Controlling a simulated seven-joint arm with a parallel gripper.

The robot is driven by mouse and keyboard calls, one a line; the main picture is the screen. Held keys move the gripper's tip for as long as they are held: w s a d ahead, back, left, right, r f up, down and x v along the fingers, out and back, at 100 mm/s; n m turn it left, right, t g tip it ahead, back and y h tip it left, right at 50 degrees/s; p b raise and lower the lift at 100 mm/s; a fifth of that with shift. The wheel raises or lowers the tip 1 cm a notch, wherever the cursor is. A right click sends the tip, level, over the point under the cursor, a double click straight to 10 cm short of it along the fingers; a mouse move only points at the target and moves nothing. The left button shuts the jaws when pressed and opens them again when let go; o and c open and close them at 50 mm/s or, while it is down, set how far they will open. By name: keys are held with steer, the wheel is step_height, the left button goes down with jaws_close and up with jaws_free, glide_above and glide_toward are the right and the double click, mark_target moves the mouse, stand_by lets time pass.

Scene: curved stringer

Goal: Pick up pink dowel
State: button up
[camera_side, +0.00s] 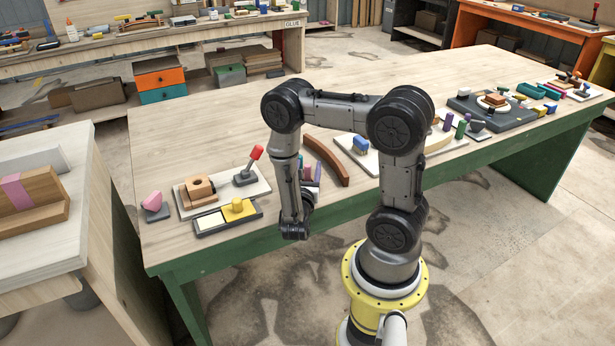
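A curved brown wooden stringer (328,160) lies right of the pink piece.

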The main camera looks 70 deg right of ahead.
jaws_close()
stand_by(0.3)
